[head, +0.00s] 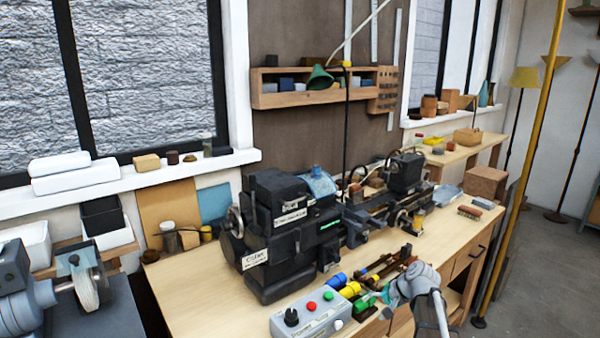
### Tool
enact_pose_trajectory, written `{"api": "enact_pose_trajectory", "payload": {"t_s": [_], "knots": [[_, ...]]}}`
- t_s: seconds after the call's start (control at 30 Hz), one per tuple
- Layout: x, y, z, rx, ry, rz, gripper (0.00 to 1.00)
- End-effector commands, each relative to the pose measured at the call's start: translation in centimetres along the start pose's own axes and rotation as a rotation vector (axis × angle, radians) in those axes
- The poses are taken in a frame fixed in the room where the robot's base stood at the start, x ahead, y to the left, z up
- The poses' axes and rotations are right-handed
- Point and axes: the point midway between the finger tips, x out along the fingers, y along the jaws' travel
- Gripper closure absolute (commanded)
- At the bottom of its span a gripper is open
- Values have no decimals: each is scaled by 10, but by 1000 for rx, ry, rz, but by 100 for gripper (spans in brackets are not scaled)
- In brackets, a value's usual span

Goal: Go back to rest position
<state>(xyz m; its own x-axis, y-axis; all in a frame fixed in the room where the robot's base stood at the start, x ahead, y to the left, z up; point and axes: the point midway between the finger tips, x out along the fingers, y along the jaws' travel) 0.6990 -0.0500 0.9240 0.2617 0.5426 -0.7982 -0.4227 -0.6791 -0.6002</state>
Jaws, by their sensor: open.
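My arm reaches up from the bottom edge, right of centre, in the head view. My gripper (384,298) is at its end, low over the front of the wooden workbench (195,290). It is small and partly merged with the tools behind it, and its jaws are open. I see nothing held in it. A green-handled tool (364,302) is close beside it; I cannot tell whether they touch.
A grey control box (312,318) with coloured buttons stands left of my gripper. A black lathe (285,235) fills the bench behind. Yellow and blue handles (350,290) lie close by. A yellow pole (528,150) stands at right, with open floor (545,265) beyond it.

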Motion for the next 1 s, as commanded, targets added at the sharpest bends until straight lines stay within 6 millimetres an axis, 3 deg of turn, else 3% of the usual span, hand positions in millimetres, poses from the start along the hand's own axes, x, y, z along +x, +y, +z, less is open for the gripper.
{"api": "enact_pose_trajectory", "payload": {"t_s": [0.03,0.2,0.4,0.8,1.0], "knots": [[7,4,25,-50,-13,58,19],[20,19,79,-210,-48,256,19],[23,36,120,-352,-80,433,19],[14,58,168,-525,-122,653,19],[31,69,161,-518,-119,646,19]]}}
